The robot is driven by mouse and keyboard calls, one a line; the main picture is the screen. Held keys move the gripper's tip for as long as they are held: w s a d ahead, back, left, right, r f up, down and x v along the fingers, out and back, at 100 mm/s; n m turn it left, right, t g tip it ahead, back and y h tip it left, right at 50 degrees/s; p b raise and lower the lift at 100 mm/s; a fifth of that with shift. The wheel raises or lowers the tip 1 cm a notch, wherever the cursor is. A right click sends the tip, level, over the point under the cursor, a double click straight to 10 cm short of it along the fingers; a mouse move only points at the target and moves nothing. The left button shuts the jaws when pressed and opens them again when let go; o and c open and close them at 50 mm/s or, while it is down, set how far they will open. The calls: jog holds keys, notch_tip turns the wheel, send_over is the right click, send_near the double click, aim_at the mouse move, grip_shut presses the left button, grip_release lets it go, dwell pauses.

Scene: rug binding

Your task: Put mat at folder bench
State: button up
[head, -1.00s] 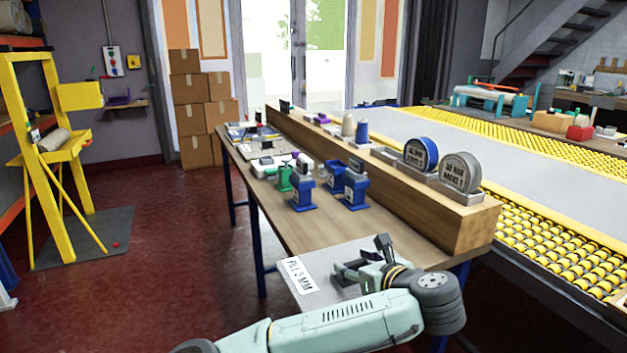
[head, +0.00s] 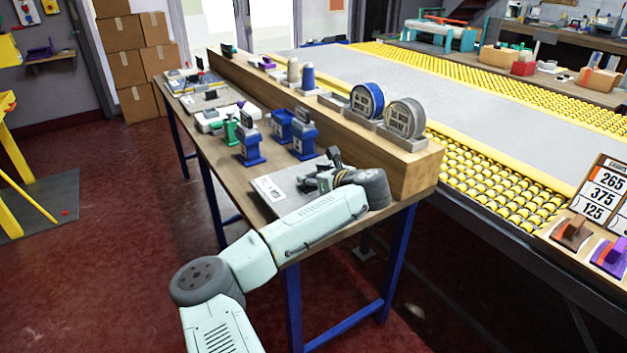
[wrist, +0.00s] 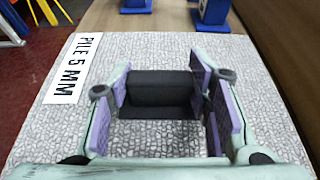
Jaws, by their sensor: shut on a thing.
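The mat (head: 291,181) is a grey speckled sheet with a white label reading "PILE 5 MM". It is at the near end of the long wooden bench (head: 228,172) with blue legs. In the wrist view the mat (wrist: 50,140) fills most of the picture, with a black block-like grip (wrist: 158,88) on it. My gripper (head: 322,180) is over the mat. In the wrist view the purple-padded fingers of my gripper (wrist: 160,80) are on either side of the black grip, shut on it. I cannot tell whether the mat rests on the bench or hangs just above it.
Blue clamp-like tools (head: 303,135) and a green one (head: 230,131) stand beyond the mat. A raised wooden ledge (head: 400,180) runs along the bench's right side, holding round discs (head: 367,100). A yellow roller table (head: 480,180) lies right.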

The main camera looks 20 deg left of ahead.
jog(key=shift+w+f, duration=0.2)
jog(key=shift+w, duration=0.1)
jog(key=shift+f+p, duration=0.75)
jog(key=shift+f, duration=0.75)
jog(key=o, duration=1.4)
jog(key=shift+f, duration=0.15)
jog(key=shift+o, duration=0.2)
